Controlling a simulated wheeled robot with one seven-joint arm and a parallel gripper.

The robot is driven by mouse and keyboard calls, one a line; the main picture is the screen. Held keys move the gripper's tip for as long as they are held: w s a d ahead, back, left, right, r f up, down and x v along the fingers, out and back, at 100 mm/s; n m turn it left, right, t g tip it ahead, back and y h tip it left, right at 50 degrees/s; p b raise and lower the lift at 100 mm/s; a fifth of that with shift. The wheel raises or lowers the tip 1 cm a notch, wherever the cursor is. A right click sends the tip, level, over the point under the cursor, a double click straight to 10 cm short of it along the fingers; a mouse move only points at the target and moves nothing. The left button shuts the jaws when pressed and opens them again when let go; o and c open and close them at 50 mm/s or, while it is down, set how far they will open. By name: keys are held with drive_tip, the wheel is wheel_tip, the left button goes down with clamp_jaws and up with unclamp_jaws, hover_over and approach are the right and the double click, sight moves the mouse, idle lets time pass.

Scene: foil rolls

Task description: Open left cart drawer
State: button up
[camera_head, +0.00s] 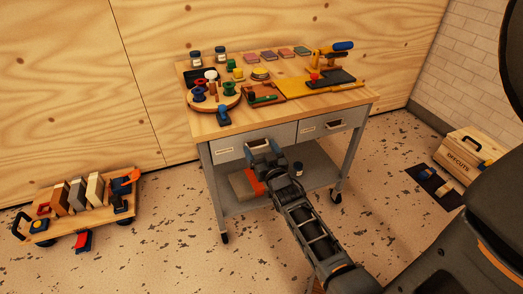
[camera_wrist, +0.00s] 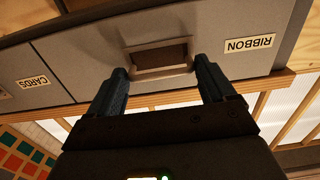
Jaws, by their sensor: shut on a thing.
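The cart's left drawer (camera_head: 226,151) has a grey front with a small label. In the wrist view, which is upside down, the label on this drawer (camera_wrist: 215,60) reads RIBBON. Its front looks about flush with the cart, though my gripper partly covers it. The drawer handle (camera_wrist: 160,57) is a framed pull between my two fingers. The right drawer (camera_head: 325,125), labelled CARDS in the wrist view, looks shut.
The cart top (camera_head: 222,128) holds jars, spools, a round board and a yellow press tool. A low shelf under the drawers holds a box and a small jar (camera_head: 298,168). A low trolley (camera_head: 75,215) stands left; a wooden crate (camera_head: 468,155) stands right. Floor before the cart is mostly clear.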

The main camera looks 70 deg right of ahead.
drive_tip(key=shift+s+d, duration=0.1)
drive_tip(key=shift+s, duration=0.05)
drive_tip(key=c, duration=0.4)
drive_tip(key=shift+o, duration=0.2)
drive_tip(key=p+v, duration=0.2)
drive_tip(key=v, duration=1.3)
drive_tip(key=shift+s+a+p, duration=0.25)
drive_tip(key=shift+s+p, duration=0.05)
drive_tip(key=shift+p, duration=0.05)
drive_tip(key=o, duration=1.3)
drive_tip(key=shift+w, duration=0.1)
drive_tip(key=shift+a, duration=0.1)
drive_tip(key=shift+v, duration=3.9)
